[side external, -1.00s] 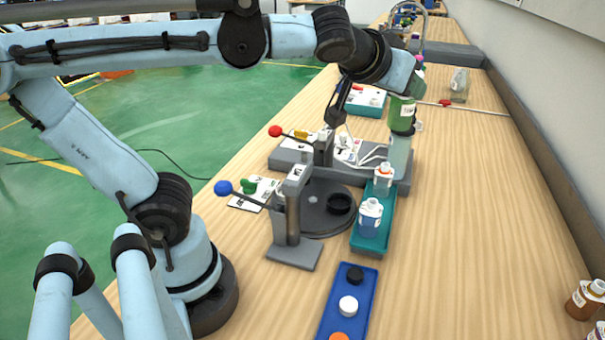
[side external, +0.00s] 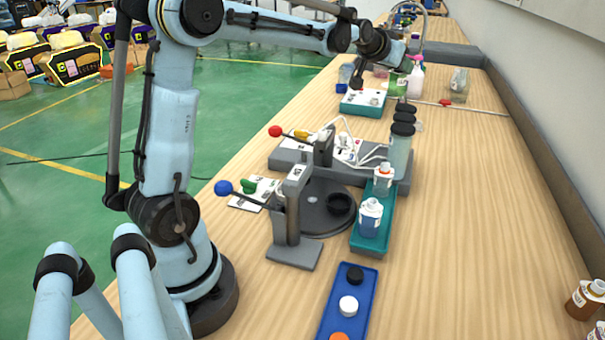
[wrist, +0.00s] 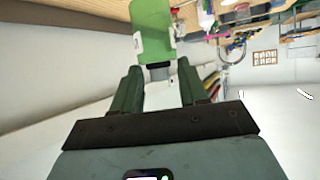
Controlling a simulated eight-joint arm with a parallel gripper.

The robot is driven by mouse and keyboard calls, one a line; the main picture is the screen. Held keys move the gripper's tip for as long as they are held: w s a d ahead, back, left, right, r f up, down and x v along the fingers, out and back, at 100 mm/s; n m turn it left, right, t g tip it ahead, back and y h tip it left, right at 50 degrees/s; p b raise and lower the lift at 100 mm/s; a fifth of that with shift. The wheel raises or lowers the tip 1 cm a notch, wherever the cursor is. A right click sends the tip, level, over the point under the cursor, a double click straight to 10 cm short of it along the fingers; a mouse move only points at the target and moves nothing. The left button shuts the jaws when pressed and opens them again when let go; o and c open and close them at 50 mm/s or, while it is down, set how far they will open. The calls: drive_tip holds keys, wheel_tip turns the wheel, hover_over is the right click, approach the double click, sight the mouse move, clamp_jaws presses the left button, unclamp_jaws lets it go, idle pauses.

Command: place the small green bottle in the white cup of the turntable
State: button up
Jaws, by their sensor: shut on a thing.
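My gripper (wrist: 158,72) is shut on the green bottle (wrist: 152,28). In the wrist view its green body with a white label lies beyond the fingertips, and its dark, grey-ended neck is between them. In the side view my arm reaches to the far part of the bench, and the bottle and fingers are too small to make out surely there. The dark grey turntable (side external: 312,218) is nearer, left of the teal tray. A black round cup (side external: 340,204) sits on it; I cannot make out a white cup.
A lever press with a blue knob (side external: 223,188) stands beside the turntable, with a red-knobbed lever (side external: 275,131) behind. The teal tray (side external: 369,245) holds white-capped bottles. Black-topped cylinders (side external: 401,155) stand behind it. A blue tray (side external: 331,322) holds caps.

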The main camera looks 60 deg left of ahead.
drive_tip(key=a+f+m+h, duration=0.2)
drive_tip(key=a+f, duration=0.1)
drive_tip(key=f, duration=0.3)
drive_tip(key=w+a+f+m+h, duration=0.1)
drive_tip(key=a+f+m+h, duration=0.1)
drive_tip(key=f, duration=0.5)
drive_tip(key=a+f+m+h, duration=0.2)
drive_tip(key=a+f, duration=0.2)
drive_tip(key=f, duration=0.3)
drive_tip(key=shift+w+f, duration=0.15)
drive_tip(key=shift+w, duration=0.15)
drive_tip(key=o, duration=1)
drive_tip(key=shift+f, duration=0.1)
drive_tip(key=shift+o, duration=0.2)
